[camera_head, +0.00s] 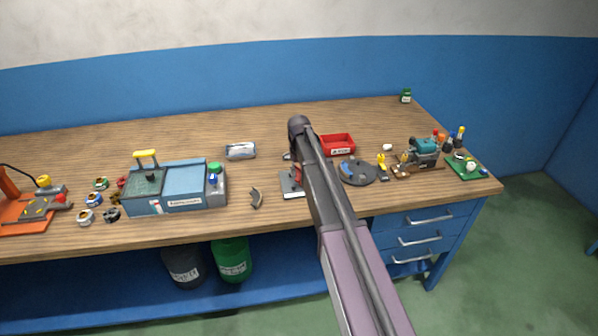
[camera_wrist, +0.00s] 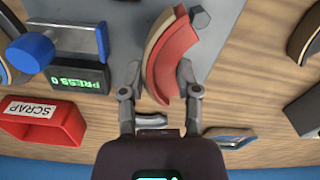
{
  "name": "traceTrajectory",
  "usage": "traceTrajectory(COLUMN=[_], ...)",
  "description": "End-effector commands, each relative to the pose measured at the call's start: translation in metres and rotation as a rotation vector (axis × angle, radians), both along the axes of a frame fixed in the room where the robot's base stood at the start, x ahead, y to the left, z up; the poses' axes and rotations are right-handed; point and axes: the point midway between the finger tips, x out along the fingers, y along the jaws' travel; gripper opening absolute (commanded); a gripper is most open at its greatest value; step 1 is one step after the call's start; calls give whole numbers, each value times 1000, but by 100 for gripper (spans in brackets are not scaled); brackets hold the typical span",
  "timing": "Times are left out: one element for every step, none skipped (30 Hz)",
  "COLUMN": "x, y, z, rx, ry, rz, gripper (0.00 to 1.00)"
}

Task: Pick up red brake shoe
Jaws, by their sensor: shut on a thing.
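The red brake shoe (camera_wrist: 176,52) is a curved red piece with a tan strip along its left edge in the wrist view. It lies over the grey press plate (camera_wrist: 232,18), between the two fingers of my gripper (camera_wrist: 160,80), which are shut on it. In the head view only a small red part of the shoe (camera_head: 297,177) shows beside my arm, above the plate (camera_head: 292,192). My arm hides the gripper there. I cannot tell whether the shoe still touches the plate.
The press display (camera_wrist: 80,73) and a blue-knobbed handle (camera_wrist: 30,52) are close at the left in the wrist view. The red scrap bin (camera_head: 338,144) stands behind my arm. A dark curved shoe (camera_head: 256,198) lies left of the plate, and a dark disc (camera_head: 364,178) to the right.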

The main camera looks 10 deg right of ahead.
Motion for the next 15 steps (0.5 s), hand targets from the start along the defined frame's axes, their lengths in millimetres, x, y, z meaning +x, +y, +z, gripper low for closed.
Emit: traceTrajectory(x=[0, 0, 0, -4, -15, -25, -31, -38, -47, -54, -61, -71, -78, -84, -93], y=[0, 0, 0, 0, -1, -2, -3, -3, -4, -4, -5, -6, -6, -7, -7], z=[9, 12, 15, 16, 13, 14, 14, 15, 16, 16, 17, 18, 18, 19, 20], rx=[0, 0, 0, 0, -1, -1, -1, -1, -1, -1, -1, -1, -1, -1, -1], ry=[0, 0, 0, 0, 0, 0, 0, 0, 0, 0, 0, -1, -1, -1, -1], rz=[0, 0, 0, 0, 0, -1, -1, -1, -1, -1, -1, -1, -1, 0, 0], gripper=[0, 0, 0, 0, 0, 0, 0, 0, 0, 0, 0, 0, 0, 0, 0])
